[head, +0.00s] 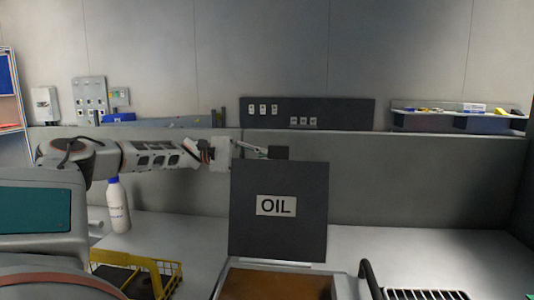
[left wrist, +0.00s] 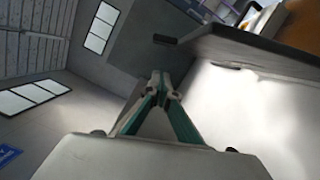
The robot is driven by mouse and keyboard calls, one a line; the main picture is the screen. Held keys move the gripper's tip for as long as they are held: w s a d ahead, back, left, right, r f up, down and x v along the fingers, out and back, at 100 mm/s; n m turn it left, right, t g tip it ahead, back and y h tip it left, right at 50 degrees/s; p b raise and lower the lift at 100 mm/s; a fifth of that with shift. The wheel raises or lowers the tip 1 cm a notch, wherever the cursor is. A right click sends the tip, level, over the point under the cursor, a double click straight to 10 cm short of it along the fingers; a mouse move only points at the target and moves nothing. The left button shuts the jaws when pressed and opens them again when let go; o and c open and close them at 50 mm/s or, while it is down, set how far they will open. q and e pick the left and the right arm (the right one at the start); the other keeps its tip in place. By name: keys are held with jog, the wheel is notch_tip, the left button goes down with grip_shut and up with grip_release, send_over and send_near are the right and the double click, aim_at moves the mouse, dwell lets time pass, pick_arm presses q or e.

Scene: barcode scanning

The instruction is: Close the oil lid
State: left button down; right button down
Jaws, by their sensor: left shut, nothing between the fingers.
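The oil lid (head: 278,210) is a dark square panel with a white "OIL" label. It stands upright and open at the back of the oil vat (head: 277,284), whose brown oil surface shows at the bottom of the head view. My left gripper (head: 277,152) is at the lid's top edge, partly hidden behind it; I cannot tell whether it touches the lid. In the left wrist view its fingers (left wrist: 160,82) meet at the tips, shut and empty. A dark panel edge (left wrist: 235,45) lies to their upper right. My right gripper is in neither view.
A yellow wire basket (head: 140,268) and a white bottle (head: 118,205) stand on the counter at left. A metal rack (head: 428,294) is right of the vat. The counter (head: 450,250) at right is clear; a low grey wall (head: 420,168) runs behind.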

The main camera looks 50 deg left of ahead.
pick_arm(q)
jog(key=shift+s+d+r+p, duration=0.35)
jog(key=shift+s+d+p, duration=0.1)
jog(key=shift+s+p, duration=0.25)
jog(key=shift+s+d+r+p, duration=0.3)
jog(key=shift+s+d+p, duration=0.15)
jog(key=shift+s, duration=0.35)
